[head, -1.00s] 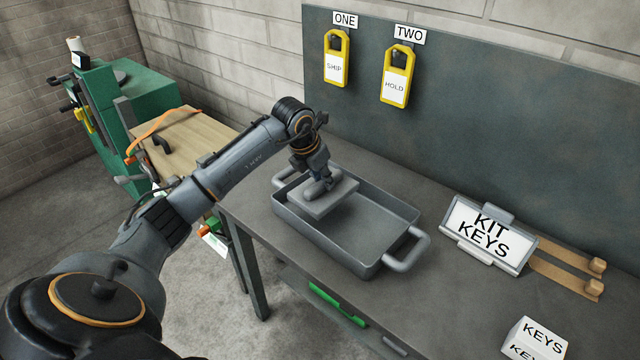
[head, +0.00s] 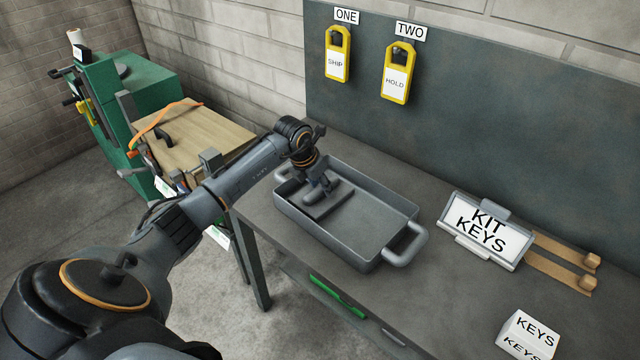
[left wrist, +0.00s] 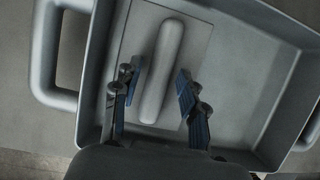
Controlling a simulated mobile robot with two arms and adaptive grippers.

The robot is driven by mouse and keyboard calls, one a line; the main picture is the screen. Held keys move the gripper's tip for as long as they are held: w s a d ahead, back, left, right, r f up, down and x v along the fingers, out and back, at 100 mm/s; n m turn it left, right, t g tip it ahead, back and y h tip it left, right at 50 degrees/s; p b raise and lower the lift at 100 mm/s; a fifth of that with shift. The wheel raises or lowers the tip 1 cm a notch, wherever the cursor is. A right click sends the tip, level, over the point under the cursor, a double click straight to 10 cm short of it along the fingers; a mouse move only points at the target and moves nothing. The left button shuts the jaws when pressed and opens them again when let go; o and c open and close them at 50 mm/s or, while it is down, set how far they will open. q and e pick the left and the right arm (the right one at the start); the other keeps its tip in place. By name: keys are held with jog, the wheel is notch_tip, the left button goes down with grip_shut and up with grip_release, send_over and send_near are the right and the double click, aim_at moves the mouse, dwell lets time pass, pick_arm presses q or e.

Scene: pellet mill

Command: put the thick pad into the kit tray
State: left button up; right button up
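The thick pad is a flat grey slab with a raised bar handle. It lies in the left part of the kit tray, on or very near its floor, in the head view (head: 337,205). The grey kit tray (head: 378,225) has a loop handle at each end and stands on the bench. In the left wrist view the pad (left wrist: 195,45) shows its bar handle between the fingers of my left gripper (left wrist: 160,95). The fingers are spread, with gaps visible on both sides of the handle. My left gripper also shows in the head view (head: 319,185). My right gripper is out of view.
A KIT KEYS sign (head: 487,228) stands on the bench right of the tray, with wooden strips behind it. A white KEYS block (head: 529,333) sits near the front. Yellow SHIP (head: 337,60) and HOLD (head: 397,75) tags hang on the back panel. The tray's right part is empty.

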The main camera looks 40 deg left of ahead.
pick_arm(q)
jog(key=shift+r, duration=0.2)
jog(key=shift+s+r, duration=0.1)
jog(key=shift+r, duration=0.15)
jog(key=b+v, duration=0.2)
jog(key=v, duration=0.9)
jog(key=shift+r, duration=0.2)
